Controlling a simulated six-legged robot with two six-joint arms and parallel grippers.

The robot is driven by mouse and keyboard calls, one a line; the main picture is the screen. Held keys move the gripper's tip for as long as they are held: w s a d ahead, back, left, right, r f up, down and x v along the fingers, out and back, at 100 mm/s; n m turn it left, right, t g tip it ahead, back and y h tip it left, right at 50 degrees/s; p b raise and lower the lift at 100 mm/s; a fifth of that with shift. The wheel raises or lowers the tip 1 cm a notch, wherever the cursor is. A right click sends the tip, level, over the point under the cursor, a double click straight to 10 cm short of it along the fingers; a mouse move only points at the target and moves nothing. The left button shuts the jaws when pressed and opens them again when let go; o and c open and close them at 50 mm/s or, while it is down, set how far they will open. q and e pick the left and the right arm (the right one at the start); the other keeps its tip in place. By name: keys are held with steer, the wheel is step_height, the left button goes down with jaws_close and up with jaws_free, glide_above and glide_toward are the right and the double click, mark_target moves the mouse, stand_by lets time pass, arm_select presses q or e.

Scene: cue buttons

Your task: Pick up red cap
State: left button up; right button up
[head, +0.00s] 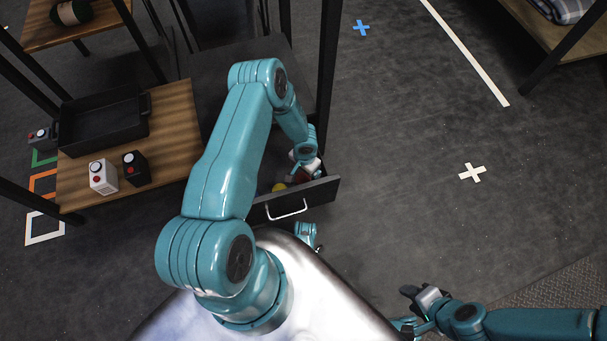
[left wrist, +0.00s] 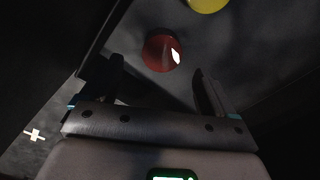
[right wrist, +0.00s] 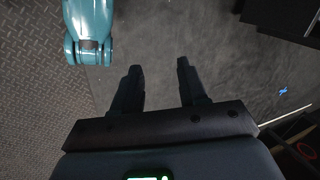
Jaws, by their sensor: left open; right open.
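The red cap (left wrist: 160,51) lies on the floor of an open drawer (head: 322,192). In the left wrist view it sits ahead of and between the open fingers of my left gripper (left wrist: 158,85), and it is not held. In the head view my left gripper (head: 304,174) reaches down into the drawer, and the red cap is hard to make out there. A yellow cap (left wrist: 208,4) lies beyond the red one and also shows in the head view (head: 279,187). My right gripper (right wrist: 160,85) is open and empty, out over the floor at the right.
The drawer's side walls and front with a handle (head: 287,210) stand close around my left gripper. A wooden table (head: 180,130) at left holds a black tray (head: 103,120) and white (head: 103,177) and black (head: 137,169) button boxes. The floor at right is clear.

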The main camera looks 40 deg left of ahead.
arm_select(q)
step_height(320, 180, down, 5)
steer(key=b, duration=0.3)
steer(key=shift+s+a+r, duration=0.1)
steer(key=shift+a, duration=0.05)
steer(key=shift+f, duration=0.3)
steer(key=shift+r, duration=0.1)
arm_select(e)
steer(key=f, duration=0.1)
steer(key=w+f, duration=0.1)
steer(key=f, duration=0.1)
steer(key=shift+w+d+t, duration=0.2)
steer(key=shift+d+t, duration=0.05)
steer(key=shift+t, duration=0.05)
arm_select(q)
steer(key=c, duration=1.1)
arm_select(e)
steer(key=shift+r, duration=0.1)
